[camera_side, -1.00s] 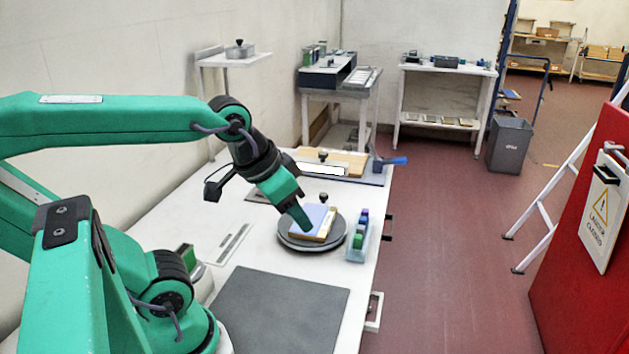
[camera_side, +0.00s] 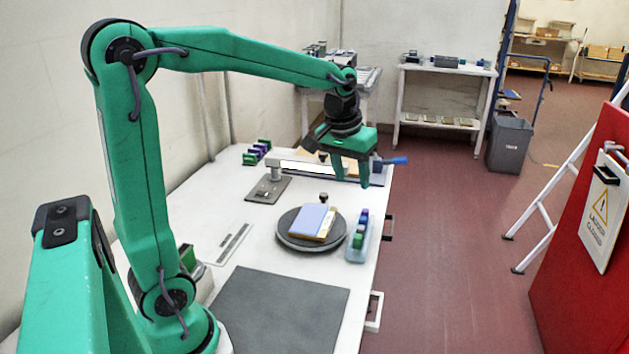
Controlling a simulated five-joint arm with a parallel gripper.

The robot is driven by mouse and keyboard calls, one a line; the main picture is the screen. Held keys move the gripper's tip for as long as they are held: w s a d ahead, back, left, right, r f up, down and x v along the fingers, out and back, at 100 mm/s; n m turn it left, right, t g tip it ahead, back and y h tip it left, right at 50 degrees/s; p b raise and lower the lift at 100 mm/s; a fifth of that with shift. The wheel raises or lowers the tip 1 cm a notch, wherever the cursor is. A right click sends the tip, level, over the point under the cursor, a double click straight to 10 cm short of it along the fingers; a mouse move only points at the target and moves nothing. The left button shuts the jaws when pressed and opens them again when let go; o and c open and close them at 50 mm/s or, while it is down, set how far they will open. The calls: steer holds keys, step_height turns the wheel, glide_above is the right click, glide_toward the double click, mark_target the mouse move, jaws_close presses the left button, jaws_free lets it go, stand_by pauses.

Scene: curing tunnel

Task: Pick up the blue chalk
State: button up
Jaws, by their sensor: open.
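Small coloured blocks stand in a row in a pale clear rack (camera_side: 352,256) near the table's right edge. A blue one (camera_side: 364,215) is at the far end and green ones are at the near end. They are too small to tell for certain which is the blue chalk. My gripper (camera_side: 351,180) points down with its fingers apart and empty. It hangs above the far right part of the table, beyond the rack in the picture and clear of it.
A round grey turntable (camera_side: 290,239) carrying a blue-covered block (camera_side: 313,219) sits left of the rack. A dark mat (camera_side: 280,305) lies in front. Several green and purple blocks (camera_side: 257,152) stand at the back left. A blue-handled tool (camera_side: 393,160) lies behind my gripper.

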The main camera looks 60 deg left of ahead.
steer(key=w+a+f+n+g, duration=0.1)
steer(key=w+a+f+n, duration=0.1)
steer(key=w+a+f, duration=0.4)
steer(key=n+g, duration=0.2)
glide_above(363, 218)
step_height(363, 218, down, 7)
steer(key=shift+r, duration=0.2)
steer(key=shift+a+f, duration=0.1)
steer(key=shift+f, duration=0.1)
steer(key=shift+f, duration=1.2)
steer(key=shift+f, duration=0.15)
steer(key=shift+f, duration=2.45)
steer(key=shift+c, duration=0.5)
jaws_close()
